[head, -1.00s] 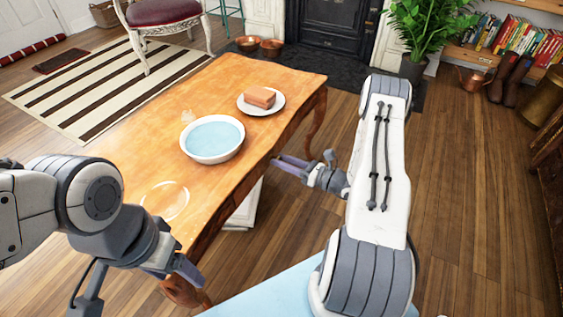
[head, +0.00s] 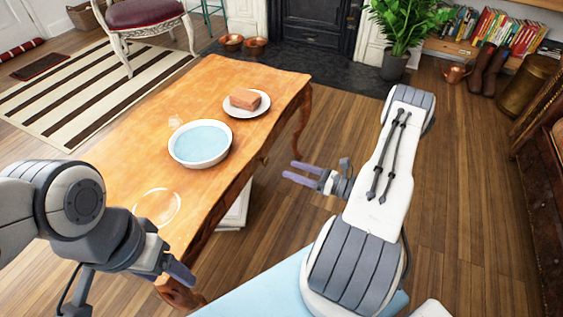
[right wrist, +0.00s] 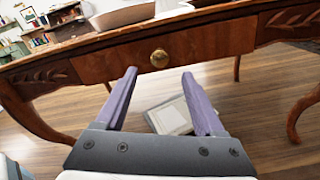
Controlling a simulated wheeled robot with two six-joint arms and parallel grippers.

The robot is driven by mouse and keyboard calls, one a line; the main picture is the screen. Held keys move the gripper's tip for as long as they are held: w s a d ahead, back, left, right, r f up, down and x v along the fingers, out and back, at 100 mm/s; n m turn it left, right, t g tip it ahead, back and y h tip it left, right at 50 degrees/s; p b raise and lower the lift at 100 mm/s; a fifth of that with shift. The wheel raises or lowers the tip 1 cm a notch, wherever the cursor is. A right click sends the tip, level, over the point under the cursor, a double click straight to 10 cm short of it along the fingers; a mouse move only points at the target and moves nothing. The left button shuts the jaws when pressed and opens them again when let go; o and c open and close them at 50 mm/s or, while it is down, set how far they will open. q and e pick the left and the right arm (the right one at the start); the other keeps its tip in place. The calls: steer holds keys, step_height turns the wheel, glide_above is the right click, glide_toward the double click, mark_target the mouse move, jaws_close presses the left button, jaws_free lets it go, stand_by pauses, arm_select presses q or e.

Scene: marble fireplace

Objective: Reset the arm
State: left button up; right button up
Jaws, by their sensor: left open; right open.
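My right gripper (head: 293,173) is open and empty, to the right of the wooden table's edge in the head view. In the right wrist view its two purple fingers (right wrist: 160,92) are spread with nothing between them and point at the table's drawer front. My left gripper (head: 182,280) is over the near left end of the table (head: 225,88) in the head view, and no object shows in it. A bowl of water (head: 201,143) and a white plate (head: 262,106) holding an orange-brown block (head: 245,99) stand on the tabletop.
A clear round shape (head: 158,207) lies on the table's near part. A pale box-like object (right wrist: 172,116) is on the floor beneath the table. A striped rug (head: 60,110) and chair (head: 145,15) are beyond. Wooden floor (head: 470,190) is clear to the right.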

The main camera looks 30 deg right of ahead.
steer(key=shift+v, duration=0.85)
